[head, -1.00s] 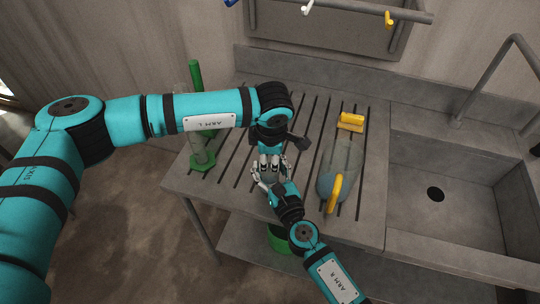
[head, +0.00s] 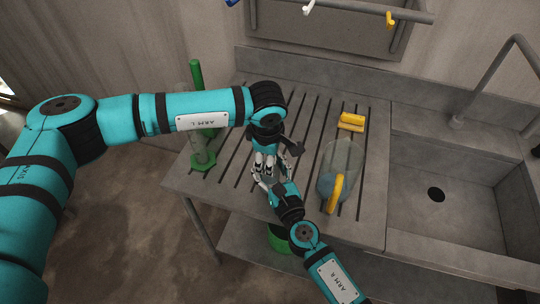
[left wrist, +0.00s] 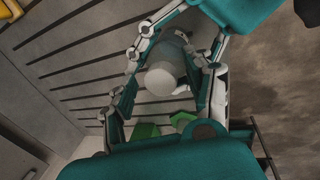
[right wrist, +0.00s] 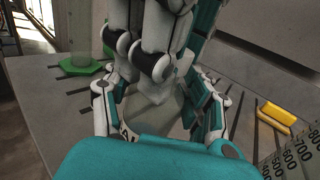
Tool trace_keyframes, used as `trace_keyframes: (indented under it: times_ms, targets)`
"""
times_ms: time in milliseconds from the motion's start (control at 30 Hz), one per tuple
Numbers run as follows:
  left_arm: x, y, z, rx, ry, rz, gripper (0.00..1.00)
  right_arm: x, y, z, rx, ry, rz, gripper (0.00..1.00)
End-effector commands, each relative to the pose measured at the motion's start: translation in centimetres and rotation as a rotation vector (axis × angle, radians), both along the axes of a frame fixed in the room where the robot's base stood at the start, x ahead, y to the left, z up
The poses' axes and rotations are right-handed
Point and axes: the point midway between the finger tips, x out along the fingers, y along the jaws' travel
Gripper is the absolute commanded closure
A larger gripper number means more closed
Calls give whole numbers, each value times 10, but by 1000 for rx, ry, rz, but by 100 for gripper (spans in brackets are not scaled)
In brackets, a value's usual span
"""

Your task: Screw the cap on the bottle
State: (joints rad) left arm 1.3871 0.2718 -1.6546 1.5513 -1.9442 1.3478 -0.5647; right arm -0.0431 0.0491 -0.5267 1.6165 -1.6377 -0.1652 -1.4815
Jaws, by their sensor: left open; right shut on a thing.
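In the left wrist view a pale round cap (left wrist: 160,79) sits between the spread fingers of my left gripper (left wrist: 165,88), which is open around it. The cap is over the bottle's top; whether it is threaded on, I cannot tell. In the right wrist view my right gripper (right wrist: 160,117) is shut on a translucent bottle (right wrist: 158,122), with the left gripper's fingers just above it, hiding the top. In the head view the left gripper (head: 265,165) is directly above the right gripper (head: 268,182), and the fingers hide most of the bottle.
A clear jug (head: 342,160) with a yellow handle lies right of the grippers, with a yellow block (head: 351,122) behind it. A clear cylinder on a green base (head: 199,163) stands left. The sink (head: 440,228) is at right. A green container (head: 279,238) is below the slatted counter.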

Motion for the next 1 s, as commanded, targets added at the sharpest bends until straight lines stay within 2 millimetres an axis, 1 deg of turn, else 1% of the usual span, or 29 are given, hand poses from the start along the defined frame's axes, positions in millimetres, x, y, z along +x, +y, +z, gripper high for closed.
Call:
trace_keyframes:
  times_ms: [133, 300, 400, 633, 667, 767, 867, 967, 1000]
  targets:
    - [0, 0, 12, -1, -1, 0, 46, 0, 0, 0, 0, 1, -1, 100]
    - [1, 0, 35, -1, -2, 1, 46, 0, 0, 0, 0, 1, -1, 100]
    - [0, 0, 44, -1, -2, 0, 46, 0, 0, -1, 0, 1, -1, 100]
    - [0, 0, 45, 0, 0, 0, 46, 0, 0, 0, 0, 0, -1, 100]
    - [0, 0, 45, 0, 0, 0, 50, 0, 0, 0, 0, 0, -1, 100]
    - [0, 0, 45, -4, 3, 23, 50, 0, -1, 0, 0, 0, -1, 100]
    - [1, -1, 47, -18, 12, 108, 50, 0, -1, 0, 0, 0, -1, 100]
    - [1, -1, 49, -48, 29, 273, 50, 0, -1, 0, 0, 0, -1, 100]
    - [2, -1, 51, -61, 37, 358, 50, 0, -1, 0, 0, 0, -1, 100]
